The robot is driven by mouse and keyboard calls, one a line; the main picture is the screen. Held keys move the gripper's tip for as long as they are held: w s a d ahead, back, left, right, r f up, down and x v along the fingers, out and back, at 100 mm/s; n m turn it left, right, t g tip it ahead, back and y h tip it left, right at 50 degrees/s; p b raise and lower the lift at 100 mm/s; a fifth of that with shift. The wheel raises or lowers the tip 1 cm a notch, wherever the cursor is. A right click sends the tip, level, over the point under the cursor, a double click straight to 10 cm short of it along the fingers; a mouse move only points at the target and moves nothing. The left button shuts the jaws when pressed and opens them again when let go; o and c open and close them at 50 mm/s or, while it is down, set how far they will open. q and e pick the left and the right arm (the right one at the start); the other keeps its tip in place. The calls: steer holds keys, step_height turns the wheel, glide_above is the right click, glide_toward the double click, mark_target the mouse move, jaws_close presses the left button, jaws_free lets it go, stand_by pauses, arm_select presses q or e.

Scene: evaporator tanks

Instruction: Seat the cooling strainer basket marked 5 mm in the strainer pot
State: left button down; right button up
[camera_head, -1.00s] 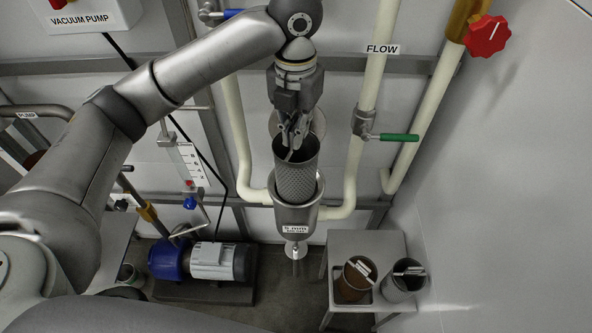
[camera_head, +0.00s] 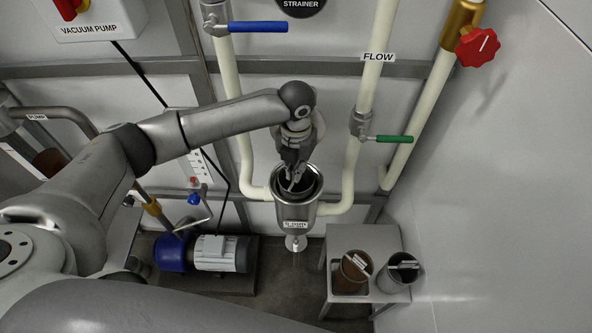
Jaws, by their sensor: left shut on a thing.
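The strainer pot (camera_head: 296,210) is an upright metal cup between the cream pipes, with a small label on its front that I cannot read clearly. My left gripper (camera_head: 293,173) points down over the pot's mouth and is shut on the handle of the strainer basket (camera_head: 304,186). The basket is a grey perforated cylinder. It sits down inside the pot, with its rim around the level of the pot's mouth; its body is hidden by the pot wall. I cannot tell if it touches the bottom. No 5 mm mark is readable. My right gripper is not in view.
A brown basket (camera_head: 354,274) and a grey one (camera_head: 400,272) stand at a small metal table (camera_head: 372,240) at lower right. A blue pump (camera_head: 172,253) sits at lower left.

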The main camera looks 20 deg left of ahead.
mark_target(296, 187)
arm_select(q)
step_height(296, 187, down, 2)
steer(key=shift+f, duration=0.25)
steer(key=shift+f, duration=0.6)
steer(key=c, duration=1.6)
jaws_free()
steer(key=shift+r, duration=0.1)
